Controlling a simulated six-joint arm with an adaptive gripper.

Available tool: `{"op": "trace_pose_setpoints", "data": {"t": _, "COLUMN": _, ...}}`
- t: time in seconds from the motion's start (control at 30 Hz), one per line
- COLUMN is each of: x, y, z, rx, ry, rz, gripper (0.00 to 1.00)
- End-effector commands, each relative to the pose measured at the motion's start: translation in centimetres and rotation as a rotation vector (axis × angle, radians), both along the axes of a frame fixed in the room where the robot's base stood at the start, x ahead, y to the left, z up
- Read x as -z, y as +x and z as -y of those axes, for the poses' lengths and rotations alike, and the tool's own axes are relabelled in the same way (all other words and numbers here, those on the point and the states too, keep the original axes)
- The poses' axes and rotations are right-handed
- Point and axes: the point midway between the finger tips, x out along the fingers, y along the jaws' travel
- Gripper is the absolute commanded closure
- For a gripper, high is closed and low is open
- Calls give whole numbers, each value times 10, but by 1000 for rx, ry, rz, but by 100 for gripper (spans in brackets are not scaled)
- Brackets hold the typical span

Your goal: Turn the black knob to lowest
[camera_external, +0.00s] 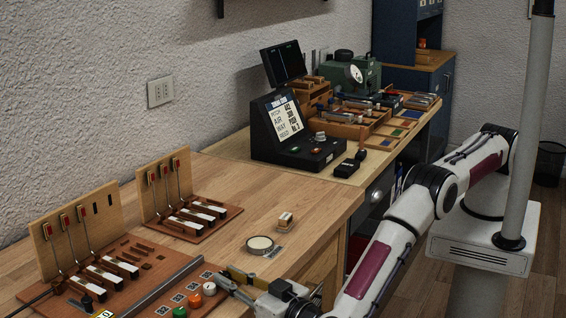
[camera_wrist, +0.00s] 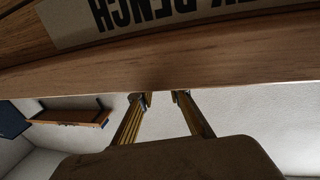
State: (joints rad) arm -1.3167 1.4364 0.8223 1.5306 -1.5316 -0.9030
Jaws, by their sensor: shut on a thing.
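The wooden board (camera_external: 135,292) carries key models and a metal rail (camera_external: 163,287) left of the knobs. A black console (camera_external: 290,140) stands farther back.

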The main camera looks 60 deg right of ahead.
Motion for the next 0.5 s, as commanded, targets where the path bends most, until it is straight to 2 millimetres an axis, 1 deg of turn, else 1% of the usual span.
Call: {"op": "trace_pose_setpoints", "data": {"t": 0.5, "x": -4, "y": 1, "z": -1, "rx": -96, "ry": 4, "rz": 2, "gripper": 100}}
